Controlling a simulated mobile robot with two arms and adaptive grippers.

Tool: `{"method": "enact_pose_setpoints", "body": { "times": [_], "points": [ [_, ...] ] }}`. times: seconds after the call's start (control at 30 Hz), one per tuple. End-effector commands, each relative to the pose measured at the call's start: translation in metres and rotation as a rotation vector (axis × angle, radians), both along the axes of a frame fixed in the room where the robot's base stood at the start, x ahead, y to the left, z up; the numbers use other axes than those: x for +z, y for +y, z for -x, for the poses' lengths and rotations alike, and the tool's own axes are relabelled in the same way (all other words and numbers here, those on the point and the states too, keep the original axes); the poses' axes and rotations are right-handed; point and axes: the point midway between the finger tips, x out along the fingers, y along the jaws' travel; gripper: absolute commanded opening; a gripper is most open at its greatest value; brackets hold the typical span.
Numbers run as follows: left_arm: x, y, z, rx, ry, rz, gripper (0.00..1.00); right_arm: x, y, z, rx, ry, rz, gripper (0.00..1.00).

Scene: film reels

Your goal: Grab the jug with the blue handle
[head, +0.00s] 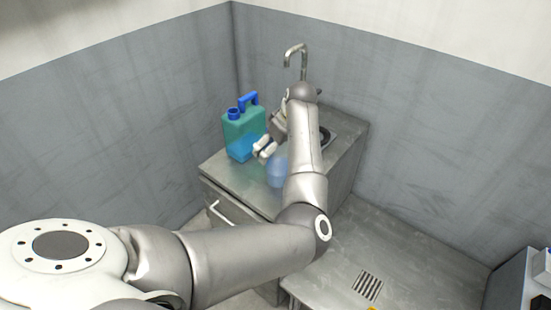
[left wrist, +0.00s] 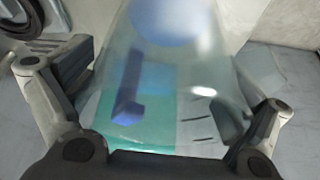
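The jug with the blue handle (head: 240,138) stands upright on the counter near the wall corner. It is teal above and bluer below, with a blue cap and handle. My left gripper (head: 264,148) is just right of it in the head view. In the left wrist view my left gripper (left wrist: 165,115) has its fingers spread wide. A clear vessel (left wrist: 190,75) with marks and a blue round part fills the space between them; I cannot tell whether they touch it. The jug's blue handle (left wrist: 128,105) shows through that vessel. My right gripper is not in view.
A clear bluish vessel (head: 277,174) stands on the counter (head: 240,182) near the gripper. A faucet (head: 297,56) and a sink are behind my left arm. Grey walls close in the corner. A lower metal surface (head: 415,250) with a drain grate (head: 367,285) lies at right.

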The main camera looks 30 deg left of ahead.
Motion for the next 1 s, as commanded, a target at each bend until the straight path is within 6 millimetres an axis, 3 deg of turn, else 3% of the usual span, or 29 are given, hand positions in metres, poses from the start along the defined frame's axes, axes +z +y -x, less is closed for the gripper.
{"method": "enact_pose_setpoints", "body": {
  "times": [0.07, 0.53, 1.0],
  "points": [
    [-0.0003, 0.0002, 0.0002, 0.0, 0.0, 0.0, 0.85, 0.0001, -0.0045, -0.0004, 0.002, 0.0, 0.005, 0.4],
    [-0.002, 0.001, 0.0012, 0.002, 0.004, 0.0, 0.26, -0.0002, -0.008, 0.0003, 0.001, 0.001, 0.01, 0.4],
    [0.0032, 0.0058, 0.0035, 0.003, 0.009, 0.002, 0.24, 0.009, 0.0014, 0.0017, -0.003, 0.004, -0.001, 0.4]
  ]
}}
